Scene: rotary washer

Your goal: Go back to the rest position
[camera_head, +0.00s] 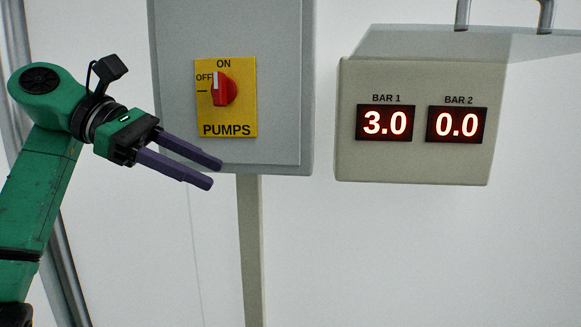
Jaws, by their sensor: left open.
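My left gripper (216,173) is at the left, its two purple fingers pointing right and slightly down. The fingers are apart with nothing between them. They show in front of the lower part of the grey switch box (285,90), below the yellow plate marked PUMPS (243,112). The red rotary switch (230,93) on that plate is clear of the fingers. Its white mark points up toward ON. My right gripper is not in view.
A beige display box (420,172) at the right reads 3.0 for BAR 1 (385,123) and 0.0 for BAR 2 (457,124). A beige post (250,240) runs down below the switch box. The lower right shows only bare white wall.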

